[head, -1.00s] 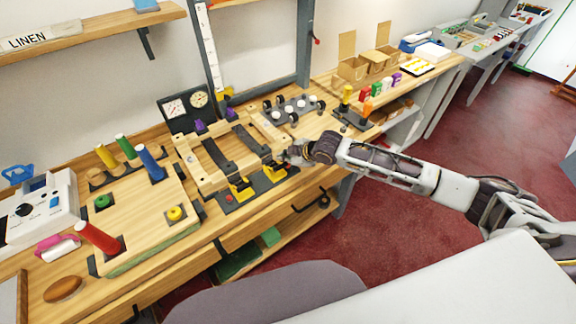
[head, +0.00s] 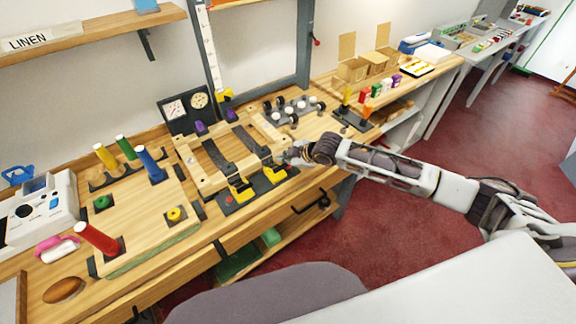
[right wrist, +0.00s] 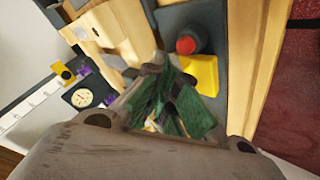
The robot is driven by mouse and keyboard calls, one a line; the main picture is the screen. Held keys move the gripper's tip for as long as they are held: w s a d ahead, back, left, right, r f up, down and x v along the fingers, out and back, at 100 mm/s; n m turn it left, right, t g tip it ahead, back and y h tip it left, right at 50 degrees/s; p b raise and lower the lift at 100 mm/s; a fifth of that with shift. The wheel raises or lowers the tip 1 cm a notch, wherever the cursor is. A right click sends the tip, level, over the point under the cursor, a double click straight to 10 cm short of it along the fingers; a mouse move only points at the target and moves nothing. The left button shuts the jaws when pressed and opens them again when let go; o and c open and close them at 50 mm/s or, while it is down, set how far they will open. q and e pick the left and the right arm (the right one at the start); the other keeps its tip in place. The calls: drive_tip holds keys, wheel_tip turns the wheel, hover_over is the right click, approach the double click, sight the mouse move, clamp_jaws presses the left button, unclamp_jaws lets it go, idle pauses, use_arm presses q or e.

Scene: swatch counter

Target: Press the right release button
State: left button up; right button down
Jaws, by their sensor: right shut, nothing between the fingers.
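A wooden strap frame (head: 205,184) with two dark straps lies on the bench, with yellow latches at its front edge. My right gripper (head: 293,155) is shut and empty, close to the frame's right end near the right yellow latch (head: 272,170). In the right wrist view, its green-padded fingers (right wrist: 168,108) are together beside a yellow latch (right wrist: 205,76) and a red button (right wrist: 186,46). I cannot tell whether they touch. My left gripper is out of view.
A board with coloured pegs (head: 150,215) lies left of the frame. A dark tray of white-topped knobs (head: 294,110) and a dark stand with a yellow handle (head: 355,112) are behind the right gripper. The bench's front edge is close below the frame.

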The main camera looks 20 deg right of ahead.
drive_tip(key=shift+f, duration=0.4)
idle(0.4)
drive_tip(key=shift+s+d+f, duration=0.1)
drive_tip(key=shift+s+f, duration=0.15)
drive_tip(key=shift+f, duration=0.3)
drive_tip(key=shift+s+f, duration=0.2)
drive_tip(key=shift+f, duration=0.35)
idle(1.9)
drive_tip(key=shift+r, duration=0.1)
drive_tip(key=shift+w+r+p, duration=0.3)
drive_tip(key=shift+r+p, duration=0.3)
drive_tip(key=shift+p, duration=0.4)
drive_tip(key=shift+r, duration=0.3)
drive_tip(key=shift+w+r+p, duration=0.1)
drive_tip(key=shift+r+p, duration=1.35)
drive_tip(key=shift+r, duration=0.05)
drive_tip(key=shift+r+p, duration=0.4)
drive_tip(key=shift+r, duration=0.7)
drive_tip(key=shift+f, duration=0.1)
